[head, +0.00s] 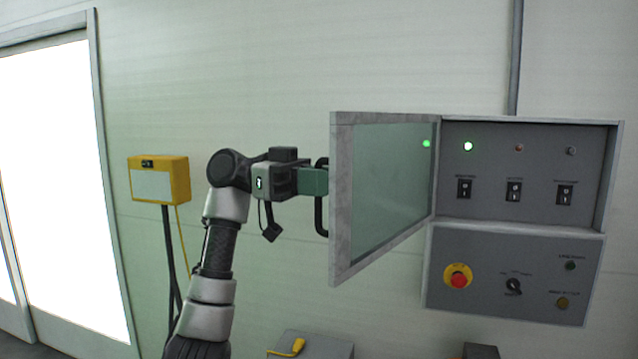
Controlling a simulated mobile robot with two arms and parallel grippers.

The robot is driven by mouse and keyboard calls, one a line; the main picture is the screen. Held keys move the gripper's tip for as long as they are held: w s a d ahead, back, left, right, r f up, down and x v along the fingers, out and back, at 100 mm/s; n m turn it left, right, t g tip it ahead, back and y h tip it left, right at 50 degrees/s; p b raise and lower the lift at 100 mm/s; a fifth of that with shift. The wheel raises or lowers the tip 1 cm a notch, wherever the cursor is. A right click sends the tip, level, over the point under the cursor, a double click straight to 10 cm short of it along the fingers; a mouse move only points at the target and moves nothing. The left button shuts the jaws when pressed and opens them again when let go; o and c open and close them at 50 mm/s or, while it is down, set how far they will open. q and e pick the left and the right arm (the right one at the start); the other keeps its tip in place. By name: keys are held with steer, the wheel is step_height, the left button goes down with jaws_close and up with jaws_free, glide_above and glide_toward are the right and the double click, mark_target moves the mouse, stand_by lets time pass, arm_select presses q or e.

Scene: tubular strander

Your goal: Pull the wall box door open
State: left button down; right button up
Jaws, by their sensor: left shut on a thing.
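The wall box (540,195) hangs on the wall at the right, with a row of switches and small lamps inside. Its door (341,245) has a grey frame and a see-through pane. The door is hinged on the box's left side and stands wide open, swung out toward me. My left gripper (316,181) is at the door's free edge, shut on the dark door handle (321,218). The fingertips are partly hidden by the handle and the door edge. My right gripper is not in view.
Below the box is a grey control panel (480,292) with a red emergency button (458,276). A yellow box (160,179) on a dark post stands left of my arm. A bright doorway is at the far left. A grey unit with a yellow lever (290,349) is at the bottom.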

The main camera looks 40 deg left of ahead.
arm_select(q)
steer(key=shift+f, duration=0.1)
steer(key=c, duration=1.5)
jaws_free()
steer(key=b+v, duration=0.2)
steer(key=v, duration=0.9)
